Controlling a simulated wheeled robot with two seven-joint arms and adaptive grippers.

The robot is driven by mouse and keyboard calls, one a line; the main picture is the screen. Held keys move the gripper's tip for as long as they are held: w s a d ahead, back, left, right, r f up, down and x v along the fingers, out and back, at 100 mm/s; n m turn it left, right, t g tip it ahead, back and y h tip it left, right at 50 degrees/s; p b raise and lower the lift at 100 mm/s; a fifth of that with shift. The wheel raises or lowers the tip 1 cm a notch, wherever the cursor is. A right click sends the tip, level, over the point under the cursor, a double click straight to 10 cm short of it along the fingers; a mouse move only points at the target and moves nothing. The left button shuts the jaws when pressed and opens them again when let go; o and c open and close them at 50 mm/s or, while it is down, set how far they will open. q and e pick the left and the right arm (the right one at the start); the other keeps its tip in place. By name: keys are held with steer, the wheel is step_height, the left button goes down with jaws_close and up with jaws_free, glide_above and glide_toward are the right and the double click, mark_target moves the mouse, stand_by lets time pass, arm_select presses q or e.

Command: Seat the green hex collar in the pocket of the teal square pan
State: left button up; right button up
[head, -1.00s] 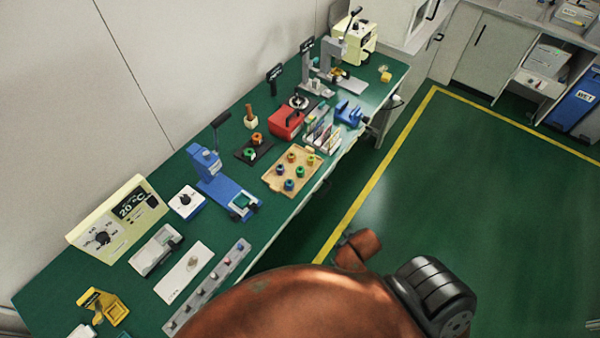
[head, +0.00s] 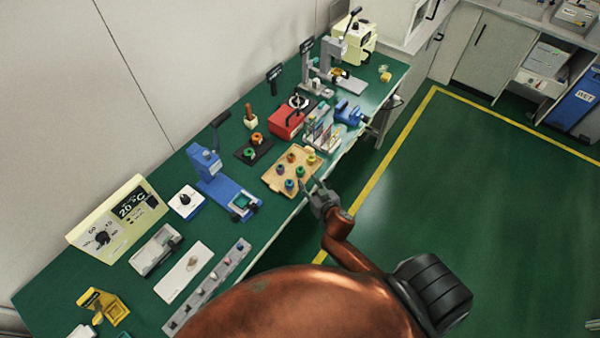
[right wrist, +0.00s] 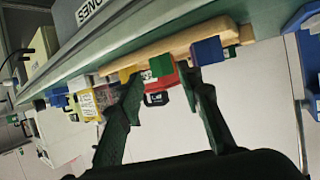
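A small green collar (head: 300,171) sits among other coloured collars on the wooden tray (head: 272,184). In the right wrist view a green block (right wrist: 162,65) shows at the tray's edge beside a blue one. A teal square piece (head: 241,203), which looks like the pan, lies on the blue base of a lever press; its pocket is too small to make out. My right gripper (head: 315,184) is at the tray's front right edge, open and empty. Its fingers are spread below the tray edge in the right wrist view (right wrist: 162,82). My left gripper is not in view.
The blue press (head: 207,165) stands left of the tray. A black plate (head: 243,156) with a green and an orange collar lies behind it. A red box (head: 287,122) and an upright rack (head: 325,138) stand beyond. The floor right of the bench is clear.

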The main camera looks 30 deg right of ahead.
mark_target(302, 173)
steer(key=x, duration=0.5)
steer(key=r+x, duration=0.1)
steer(key=x, duration=0.1)
steer(key=shift+w+f, duration=0.15)
steer(key=shift+w, duration=0.35)
steer(key=shift+c, duration=0.3)
jaws_close()
